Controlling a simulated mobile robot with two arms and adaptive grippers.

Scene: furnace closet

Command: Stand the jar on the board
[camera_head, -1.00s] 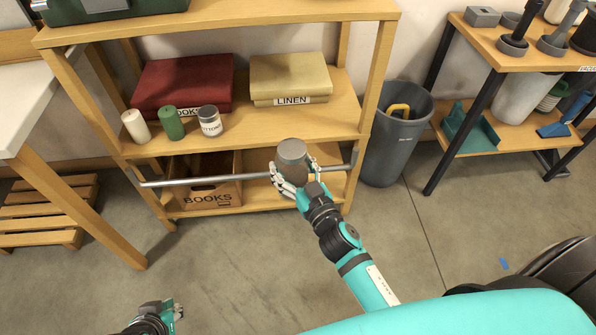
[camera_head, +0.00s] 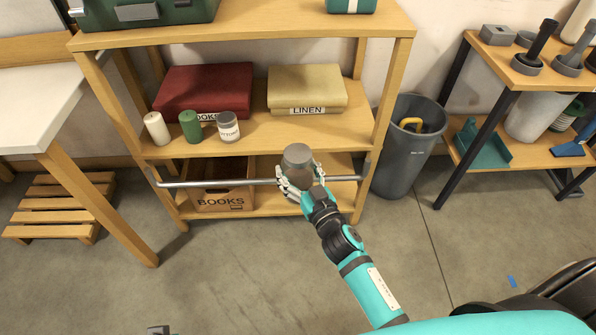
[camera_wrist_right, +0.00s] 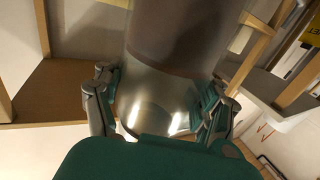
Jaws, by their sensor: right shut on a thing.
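In the right wrist view the jar (camera_wrist_right: 178,55) sits between the two fingers (camera_wrist_right: 160,105). The wooden middle shelf board (camera_head: 285,130) of the rack lies behind and above the jar in the head view, and the jar appears apart from it. Only a sliver of my left gripper (camera_head: 158,330) shows at the bottom edge; its fingers are hidden.
A grey bin (camera_head: 402,150) stands right.

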